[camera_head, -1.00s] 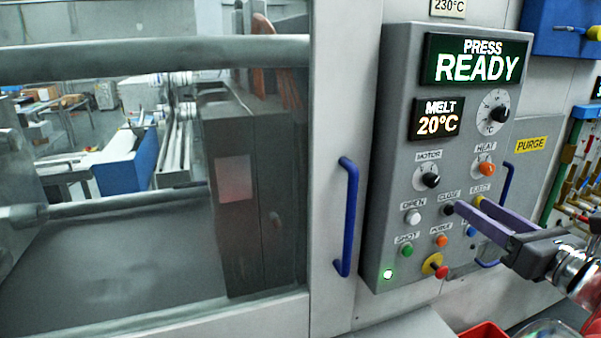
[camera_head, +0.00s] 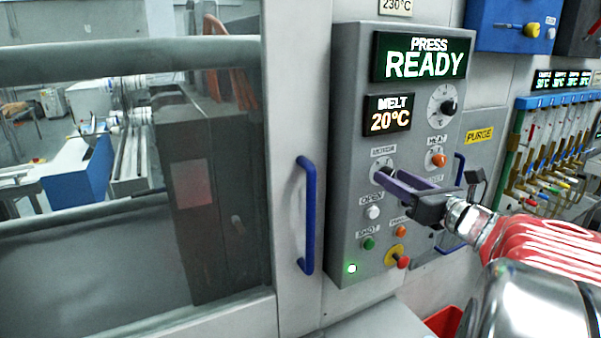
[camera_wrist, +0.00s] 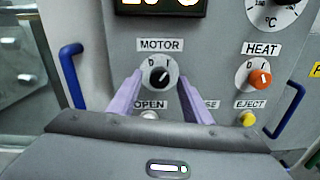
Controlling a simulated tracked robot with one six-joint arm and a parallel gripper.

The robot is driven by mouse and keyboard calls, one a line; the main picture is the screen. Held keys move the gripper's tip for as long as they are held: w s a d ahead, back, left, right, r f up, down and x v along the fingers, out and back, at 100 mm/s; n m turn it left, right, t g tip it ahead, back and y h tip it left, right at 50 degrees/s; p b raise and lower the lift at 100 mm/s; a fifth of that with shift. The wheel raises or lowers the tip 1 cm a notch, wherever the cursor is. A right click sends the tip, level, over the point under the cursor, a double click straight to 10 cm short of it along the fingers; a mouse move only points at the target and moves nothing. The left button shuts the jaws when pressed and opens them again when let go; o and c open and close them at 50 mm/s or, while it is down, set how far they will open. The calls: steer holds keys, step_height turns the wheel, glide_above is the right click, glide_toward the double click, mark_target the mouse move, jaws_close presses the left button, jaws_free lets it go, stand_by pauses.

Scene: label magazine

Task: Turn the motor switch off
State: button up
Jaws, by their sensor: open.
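The motor switch (camera_wrist: 159,77) is a round black knob under the MOTOR label (camera_wrist: 160,45). In the wrist view its white mark appears to point up and right, toward the I side. My gripper (camera_head: 384,174) is open, with two purple fingers reaching toward the panel. In the wrist view the fingertips stand to the left and right of the knob, with it framed between them. I cannot tell whether they touch it. In the head view the fingers hide most of the knob. The grey control panel (camera_head: 345,130) shows PRESS READY and MELT 20°C.
The orange heat knob (camera_wrist: 260,78) and yellow eject button (camera_wrist: 248,119) are to the right. The white open button (camera_head: 373,212) is below the motor switch. A red and yellow button (camera_head: 402,262) is low on the panel. A blue handle (camera_head: 307,215) is left of the panel.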

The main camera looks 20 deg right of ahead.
steer(key=shift+w, duration=0.7)
steer(key=shift+c, duration=0.2)
steer(key=c, duration=1)
